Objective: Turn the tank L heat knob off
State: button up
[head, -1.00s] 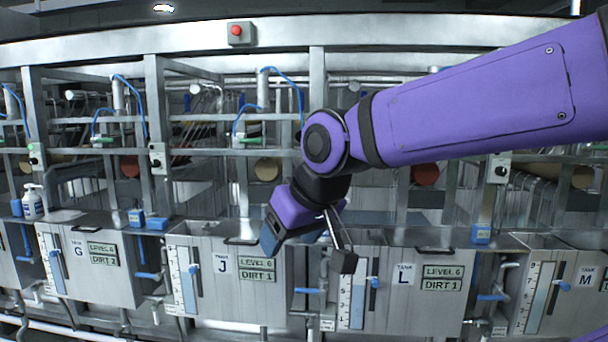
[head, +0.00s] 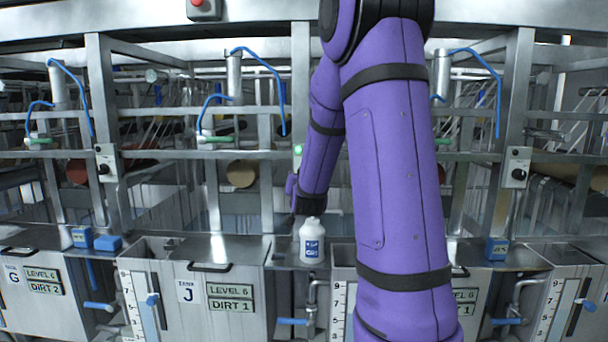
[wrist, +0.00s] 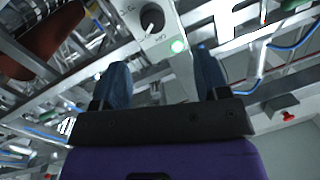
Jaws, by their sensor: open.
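In the wrist view a pale control box holds a round black heat knob (wrist: 151,18) with a light pointer mark and a lit green lamp (wrist: 177,46). My gripper (wrist: 161,72) is open and empty, its two blue fingers spread apart. The knob lies beyond the fingertips, and nothing touches it. In the head view a green lamp (head: 298,149) shows on the post between tanks J and L, beside my arm, which hides the knob there. Tank L (head: 488,272) is mostly hidden behind my arm. My gripper's fingers are hidden in the head view.
A white bottle (head: 312,241) stands on the ledge between the tanks, just below my forearm. Other knob boxes sit on the left post (head: 106,163) and right post (head: 516,168). Metal rails and blue hoses surround the posts. A red button (head: 204,8) is on the top beam.

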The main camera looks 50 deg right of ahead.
jog(key=s+d+x, duration=0.1)
jog(key=x, duration=1)
jog(key=shift+w+d+h, duration=0.15)
jog(key=shift+w+h, duration=0.1)
jog(key=shift+h, duration=0.15)
jog(key=c, duration=0.9)
